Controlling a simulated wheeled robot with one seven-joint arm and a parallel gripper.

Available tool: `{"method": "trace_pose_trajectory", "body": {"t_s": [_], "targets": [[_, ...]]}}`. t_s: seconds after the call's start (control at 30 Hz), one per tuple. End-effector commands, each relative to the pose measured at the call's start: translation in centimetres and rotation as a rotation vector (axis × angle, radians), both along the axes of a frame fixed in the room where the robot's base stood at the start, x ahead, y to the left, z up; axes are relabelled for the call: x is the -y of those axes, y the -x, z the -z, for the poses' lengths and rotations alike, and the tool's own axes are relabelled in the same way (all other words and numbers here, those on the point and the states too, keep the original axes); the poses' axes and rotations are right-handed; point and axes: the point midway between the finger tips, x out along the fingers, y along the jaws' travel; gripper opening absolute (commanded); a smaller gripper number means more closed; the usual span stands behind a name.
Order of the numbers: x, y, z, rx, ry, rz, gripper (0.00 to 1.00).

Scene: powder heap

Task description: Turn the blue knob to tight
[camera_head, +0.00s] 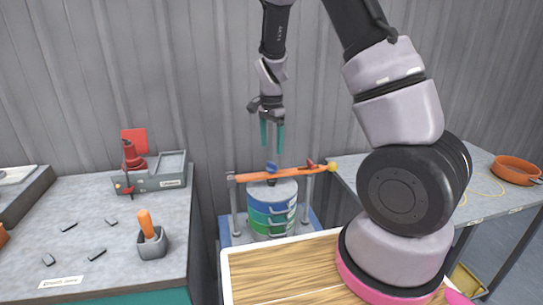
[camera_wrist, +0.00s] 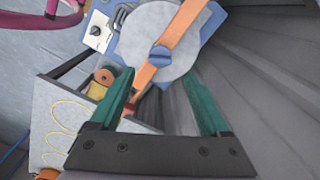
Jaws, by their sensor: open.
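The blue knob (camera_head: 271,166) sits at the middle of an orange bar (camera_head: 250,176) above a drum with blue and green bands (camera_head: 270,218). In the wrist view the knob (camera_wrist: 161,55) shows on the orange bar (camera_wrist: 178,30), over the round grey lid (camera_wrist: 140,42). My gripper (camera_head: 272,150) has green fingers, hangs pointing down above the knob and is open and empty. In the wrist view the gripper's fingers (camera_wrist: 160,88) lie apart, with the knob beyond their tips and not between them. Whether the knob is tight cannot be told.
Posts hold up the bar, which ends in a yellow ball (camera_head: 331,167) at the right. A left bench (camera_head: 100,225) carries a red-and-grey device (camera_head: 150,172) and a cup with an orange handle (camera_head: 151,242). An orange pan (camera_head: 515,170) stands on the right table.

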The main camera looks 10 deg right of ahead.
Motion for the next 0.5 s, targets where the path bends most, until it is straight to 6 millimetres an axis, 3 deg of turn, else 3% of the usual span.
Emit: {"method": "trace_pose_trajectory", "body": {"t_s": [0.2, 0.5], "targets": [[0.0, -0.1, -3.5, 0.003, -0.001, 0.0, 0.8], [0.0, 0.0, -4.4, -0.001, 0.0, 0.001, 0.8]]}}
